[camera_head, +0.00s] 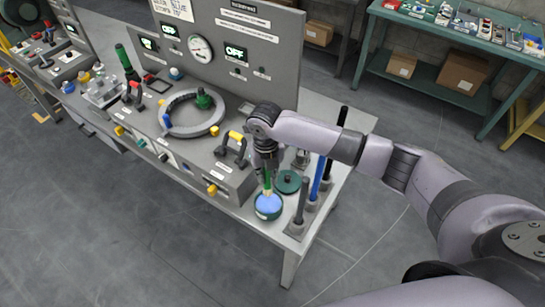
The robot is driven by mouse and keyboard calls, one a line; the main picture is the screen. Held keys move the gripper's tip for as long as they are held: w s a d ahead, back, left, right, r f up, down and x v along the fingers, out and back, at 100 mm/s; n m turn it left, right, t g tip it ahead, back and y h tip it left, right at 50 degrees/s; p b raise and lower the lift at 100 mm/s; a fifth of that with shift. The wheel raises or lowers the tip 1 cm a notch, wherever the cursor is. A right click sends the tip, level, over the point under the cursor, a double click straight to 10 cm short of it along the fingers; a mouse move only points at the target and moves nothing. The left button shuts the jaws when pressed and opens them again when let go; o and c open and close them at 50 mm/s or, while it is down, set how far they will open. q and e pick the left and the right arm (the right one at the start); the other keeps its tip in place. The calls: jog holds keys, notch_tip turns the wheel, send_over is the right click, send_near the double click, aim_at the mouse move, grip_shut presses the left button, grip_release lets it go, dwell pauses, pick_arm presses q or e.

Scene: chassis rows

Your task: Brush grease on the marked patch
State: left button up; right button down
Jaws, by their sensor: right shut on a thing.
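My right gripper (267,167) is shut on a brush with a green handle (267,181) and holds it pointing down. The brush tip is at the open grease pot (268,214), a green pot with blue grease, near the bench's front right corner. I cannot tell whether the bristles touch the grease. A round dark green lid (289,184) lies beside the pot. I cannot make out a marked patch. My left gripper is not in view.
Upright tools, including a blue-handled one (317,179), stand close right of the pot. A grey ring (207,128) and a control box with a handle (232,147) are to the left. An upright panel (278,60) backs the bench.

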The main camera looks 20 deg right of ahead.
aim_at(269, 188)
jog(key=shift+w+d+f+b, duration=0.1)
jog(key=shift+d+f+b, duration=0.05)
jog(key=shift+f+b, duration=0.3)
jog(key=shift+w+d+f+b, duration=0.1)
jog(key=shift+f+b, duration=0.25)
jog(key=shift+f, duration=0.2)
notch_tip(269, 188, down, 3)
jog(key=b, duration=0.3)
jog(key=shift+s+a+f, duration=0.1)
jog(key=shift+f, duration=0.1)
jog(key=shift+f+b, duration=0.45)
jog(key=shift+b, duration=0.05)
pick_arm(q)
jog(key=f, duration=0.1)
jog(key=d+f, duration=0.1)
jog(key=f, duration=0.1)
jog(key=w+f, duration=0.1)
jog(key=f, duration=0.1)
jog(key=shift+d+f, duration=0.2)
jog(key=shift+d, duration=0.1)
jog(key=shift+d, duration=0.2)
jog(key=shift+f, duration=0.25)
pick_arm(e)
jog(key=shift+f, duration=0.45)
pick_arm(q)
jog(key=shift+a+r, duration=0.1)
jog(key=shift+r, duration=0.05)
pick_arm(e)
jog(key=shift+s+f, duration=0.1)
